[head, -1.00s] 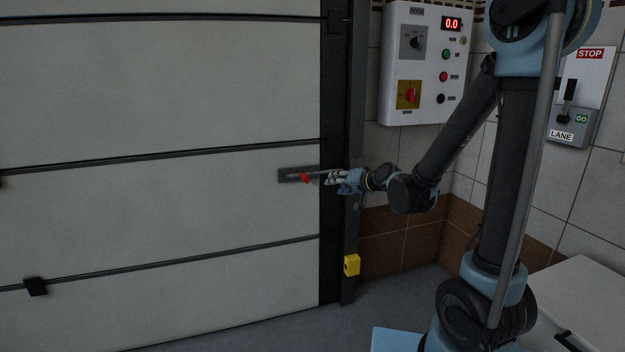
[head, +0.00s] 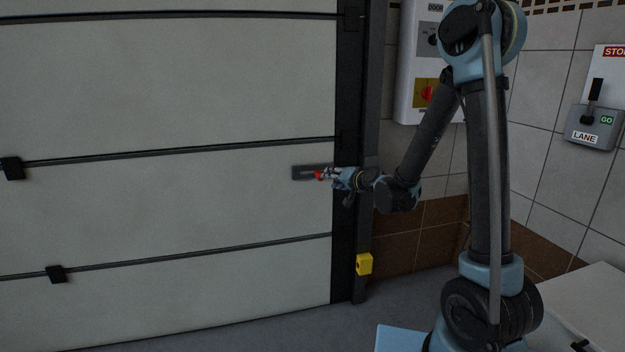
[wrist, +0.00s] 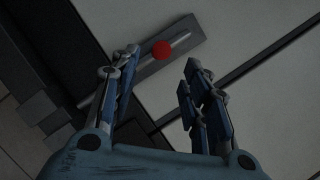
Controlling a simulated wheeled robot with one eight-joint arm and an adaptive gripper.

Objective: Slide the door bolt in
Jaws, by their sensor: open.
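The door bolt (head: 308,173) is a grey rod on a dark plate, set on the pale sectional door near its right edge. Its red knob (head: 319,175) is right at my gripper's fingertips in the head view. In the wrist view the red knob (wrist: 162,49) shows between and just beyond the fingertips, with the bolt rod (wrist: 180,41) running diagonally behind it. My gripper (head: 331,173) is open. In the wrist view the open fingers of my gripper (wrist: 161,57) stand on both sides of the knob, apart from it as far as I can tell.
The large door (head: 180,210) fills the left side, with dark hinges along its seams. A dark door frame (head: 346,230) carries a yellow box (head: 364,264) low down. A control panel (head: 408,70) and a lever box (head: 593,128) hang on the tiled wall.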

